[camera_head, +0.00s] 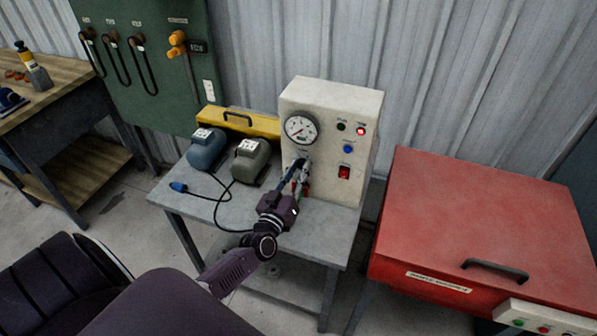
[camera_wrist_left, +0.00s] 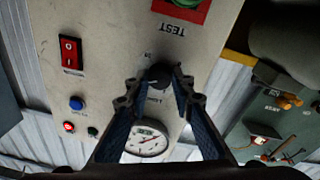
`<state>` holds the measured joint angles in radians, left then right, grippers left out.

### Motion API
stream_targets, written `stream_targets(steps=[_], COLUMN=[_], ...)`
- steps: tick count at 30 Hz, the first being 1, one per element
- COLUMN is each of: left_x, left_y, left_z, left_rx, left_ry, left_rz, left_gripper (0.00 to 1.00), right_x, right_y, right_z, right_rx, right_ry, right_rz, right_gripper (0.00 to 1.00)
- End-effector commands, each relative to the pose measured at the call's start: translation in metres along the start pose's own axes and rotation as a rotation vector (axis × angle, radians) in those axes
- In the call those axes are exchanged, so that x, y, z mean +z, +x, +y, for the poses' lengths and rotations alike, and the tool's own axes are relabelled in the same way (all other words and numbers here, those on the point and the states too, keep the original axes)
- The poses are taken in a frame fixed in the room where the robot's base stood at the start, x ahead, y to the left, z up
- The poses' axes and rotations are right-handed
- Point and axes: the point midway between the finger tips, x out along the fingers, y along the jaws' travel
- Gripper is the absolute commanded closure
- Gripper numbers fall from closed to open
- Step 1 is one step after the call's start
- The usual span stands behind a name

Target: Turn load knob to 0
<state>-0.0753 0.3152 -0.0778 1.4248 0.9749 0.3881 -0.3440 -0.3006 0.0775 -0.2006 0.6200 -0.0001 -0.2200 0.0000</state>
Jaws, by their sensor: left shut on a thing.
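The pale test box (camera_head: 338,122) stands on a grey table. In the left wrist view, its dark round load knob (camera_wrist_left: 159,73) sits between the round gauge (camera_wrist_left: 146,138) and a green and red fitting (camera_wrist_left: 182,11) beside the word TEST. My left gripper (camera_head: 297,180) reaches to the front of the box below the gauge. Its fingertips are shut on either side of the knob, as the left wrist view (camera_wrist_left: 157,80) shows. In the head view the gripper hides most of the knob. The markings around the knob are too small to read. My right gripper is not in view.
On the box face are a red rocker switch (camera_head: 344,173), a blue button (camera_head: 348,149) and a lit red lamp (camera_head: 361,131). A blue motor (camera_head: 206,150) and a grey-green motor (camera_head: 251,160) stand left. A red cabinet (camera_head: 480,215) stands right.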

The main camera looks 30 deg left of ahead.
Motion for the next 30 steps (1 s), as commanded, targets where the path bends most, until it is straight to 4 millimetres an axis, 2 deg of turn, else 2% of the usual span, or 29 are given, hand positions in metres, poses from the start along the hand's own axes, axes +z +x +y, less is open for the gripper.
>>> stream_targets(steps=[30], left_x=[0.002], left_y=[0.000], left_z=[0.000], left_rx=[-0.060], left_ry=[-0.965], left_rz=[0.049], left_gripper=[1.00], right_x=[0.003], right_y=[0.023], right_z=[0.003], right_rx=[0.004], right_ry=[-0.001], right_rz=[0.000], right_gripper=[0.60])
